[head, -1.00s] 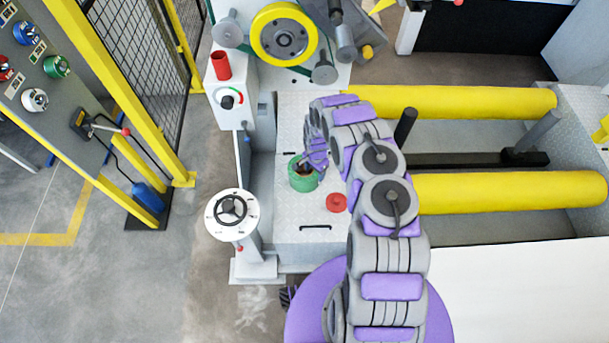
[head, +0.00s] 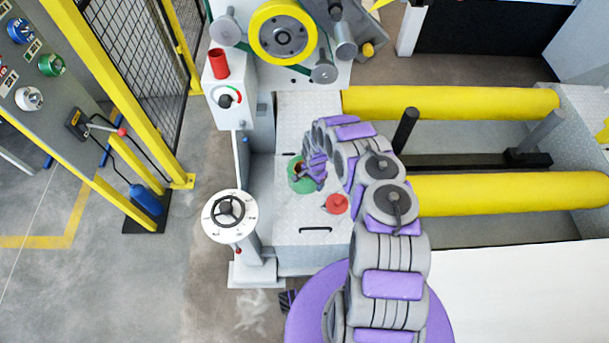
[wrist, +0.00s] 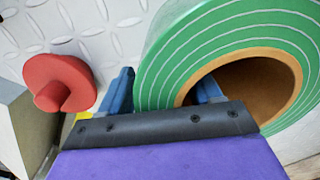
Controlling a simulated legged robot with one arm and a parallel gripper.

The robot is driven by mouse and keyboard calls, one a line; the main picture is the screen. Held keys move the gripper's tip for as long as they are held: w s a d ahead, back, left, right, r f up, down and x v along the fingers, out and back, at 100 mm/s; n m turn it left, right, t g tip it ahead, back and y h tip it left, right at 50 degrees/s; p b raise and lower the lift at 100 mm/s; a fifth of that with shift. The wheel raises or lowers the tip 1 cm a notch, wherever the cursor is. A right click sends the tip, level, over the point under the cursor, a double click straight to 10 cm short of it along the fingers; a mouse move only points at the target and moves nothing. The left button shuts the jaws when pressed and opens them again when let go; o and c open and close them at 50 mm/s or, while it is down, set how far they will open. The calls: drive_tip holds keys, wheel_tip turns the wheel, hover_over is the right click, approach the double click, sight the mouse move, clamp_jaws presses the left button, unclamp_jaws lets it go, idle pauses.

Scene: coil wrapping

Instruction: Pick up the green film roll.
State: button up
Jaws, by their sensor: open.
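The green film roll (head: 298,178) stands on the grey metal plate in the head view, partly hidden behind my gripper (head: 312,176). In the wrist view the roll (wrist: 170,62) is large and close, with a brown cardboard core. My gripper (wrist: 166,92) is open there, with two blue fingers. One finger is outside the roll's wall on the left. The other shows at the opening of the core, so the wall lies between them. I cannot tell whether either finger touches it.
A red knob-like part (head: 337,204) is right of the roll; it also shows in the wrist view (wrist: 58,82). A white dial post (head: 229,215) stands left. Yellow rollers (head: 450,103) lie right.

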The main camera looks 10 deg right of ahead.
drive_tip(key=shift+a, duration=0.15)
drive_tip(key=c, duration=0.4)
clamp_jaws()
